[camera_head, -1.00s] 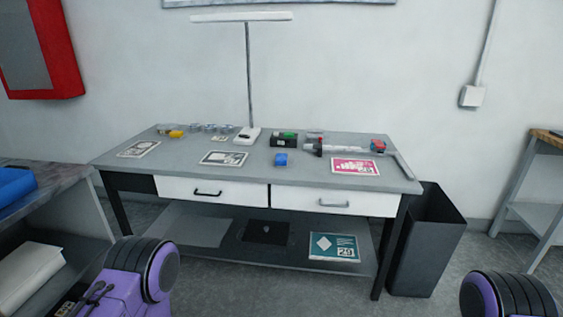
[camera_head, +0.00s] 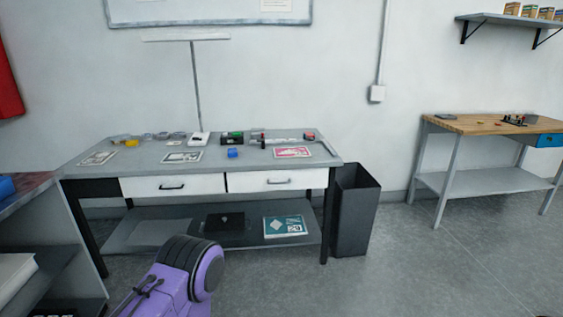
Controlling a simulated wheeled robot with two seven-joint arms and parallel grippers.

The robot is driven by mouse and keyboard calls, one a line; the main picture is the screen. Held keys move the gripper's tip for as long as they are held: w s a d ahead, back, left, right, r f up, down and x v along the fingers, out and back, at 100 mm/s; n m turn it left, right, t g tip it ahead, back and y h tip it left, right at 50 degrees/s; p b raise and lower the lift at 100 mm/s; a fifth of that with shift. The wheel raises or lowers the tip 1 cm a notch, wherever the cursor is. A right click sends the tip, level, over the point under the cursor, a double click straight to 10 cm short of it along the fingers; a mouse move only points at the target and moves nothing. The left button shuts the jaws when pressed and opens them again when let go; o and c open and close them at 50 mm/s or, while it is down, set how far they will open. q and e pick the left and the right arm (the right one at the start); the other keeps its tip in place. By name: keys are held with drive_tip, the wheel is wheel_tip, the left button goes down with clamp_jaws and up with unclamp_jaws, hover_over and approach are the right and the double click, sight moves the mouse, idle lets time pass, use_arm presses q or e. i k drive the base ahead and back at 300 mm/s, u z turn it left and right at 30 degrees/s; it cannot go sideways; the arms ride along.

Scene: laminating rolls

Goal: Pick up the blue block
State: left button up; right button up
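A small blue block (camera_head: 233,153) lies on the grey top of the drawer table (camera_head: 225,169), near the front edge and a little right of the middle. A printed card lies on each side of it, apart from it. Part of my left arm shows at the bottom of the head view, well short of the table. Neither of my grippers is in view, so their fingers cannot be seen. Nothing touches the block from my side.
A dark bin (camera_head: 355,212) stands at the table's right end. A wooden-topped bench (camera_head: 488,124) is farther right, with open floor (camera_head: 425,265) before it. A side table (camera_head: 25,192) edges in at the left. A desk lamp (camera_head: 196,88) rises behind the block.

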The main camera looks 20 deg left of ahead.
sight(232, 153)
drive_tip(key=u, duration=1.6)
drive_tip(key=i, duration=1.75)
drive_tip(key=z, duration=0.85)
drive_tip(key=i, duration=0.75)
drive_tip(key=z, duration=0.85)
